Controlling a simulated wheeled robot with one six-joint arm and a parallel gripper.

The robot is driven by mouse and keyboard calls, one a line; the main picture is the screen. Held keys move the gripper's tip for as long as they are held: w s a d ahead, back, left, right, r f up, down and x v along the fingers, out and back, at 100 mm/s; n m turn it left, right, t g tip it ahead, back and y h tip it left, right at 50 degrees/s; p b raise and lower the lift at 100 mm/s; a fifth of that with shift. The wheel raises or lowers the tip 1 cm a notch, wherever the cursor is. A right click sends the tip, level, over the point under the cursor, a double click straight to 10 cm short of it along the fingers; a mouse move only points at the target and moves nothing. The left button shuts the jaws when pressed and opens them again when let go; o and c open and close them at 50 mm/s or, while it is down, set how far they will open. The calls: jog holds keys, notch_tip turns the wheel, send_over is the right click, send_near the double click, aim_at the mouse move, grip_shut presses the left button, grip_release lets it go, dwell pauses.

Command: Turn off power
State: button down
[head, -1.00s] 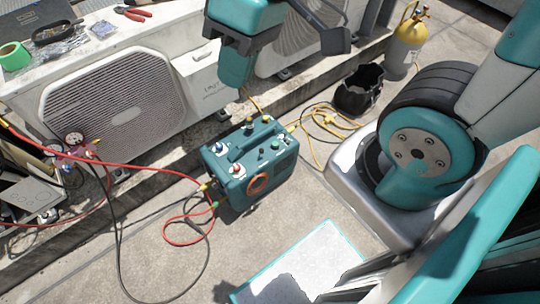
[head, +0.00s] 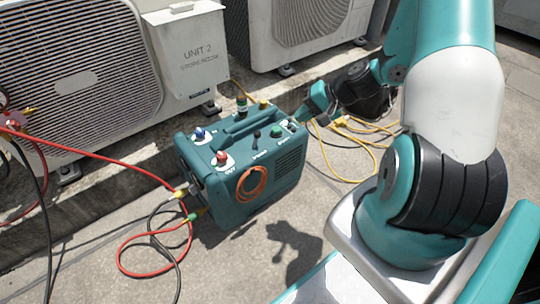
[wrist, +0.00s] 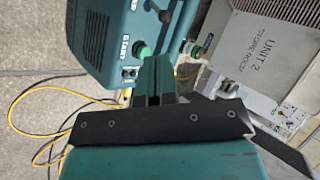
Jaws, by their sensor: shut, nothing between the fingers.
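The teal recovery machine (head: 240,165) stands on the concrete, with its control panel facing up. A black toggle lever (head: 256,134) stands on the panel above a label that seems to read POWER. A green button (head: 277,131) sits to its right; it also shows in the wrist view (wrist: 140,50) beside a START label. A red knob (head: 222,157) and a blue knob (head: 199,133) are at the left. My gripper (head: 305,113) is at the machine's right end, shut and empty. In the wrist view its closed fingers (wrist: 154,75) point toward the panel near the green button; contact cannot be told.
Red and black hoses (head: 120,160) run from the machine's left end. A yellow cord (head: 345,130) lies on the floor at the right, behind my arm. The UNIT 2 condenser (head: 185,55) stands behind.

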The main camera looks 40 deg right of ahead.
jog(key=shift+m+t, duration=0.3)
jog(key=shift+m, duration=0.3)
jog(key=f, duration=0.1)
jog(key=d+f, duration=0.1)
jog(key=d+f+b, duration=0.1)
jog(key=f, duration=0.1)
jog(key=shift+s+d+f, duration=0.1)
jog(key=shift+s, duration=0.25)
jog(key=shift+f, duration=0.1)
jog(key=b, duration=0.7)
send_near(256, 140)
jog(key=f, duration=0.1)
jog(key=w+f, duration=0.2)
jog(key=f, duration=0.1)
jog(key=shift+w+a+f, duration=0.15)
jog(key=shift+a, duration=0.25)
jog(key=shift+w+a+r, duration=0.2)
jog(key=shift+w+a, duration=0.15)
jog(key=shift+w, duration=0.1)
jog(key=shift+r+h, duration=0.15)
jog(key=shift+h, duration=0.15)
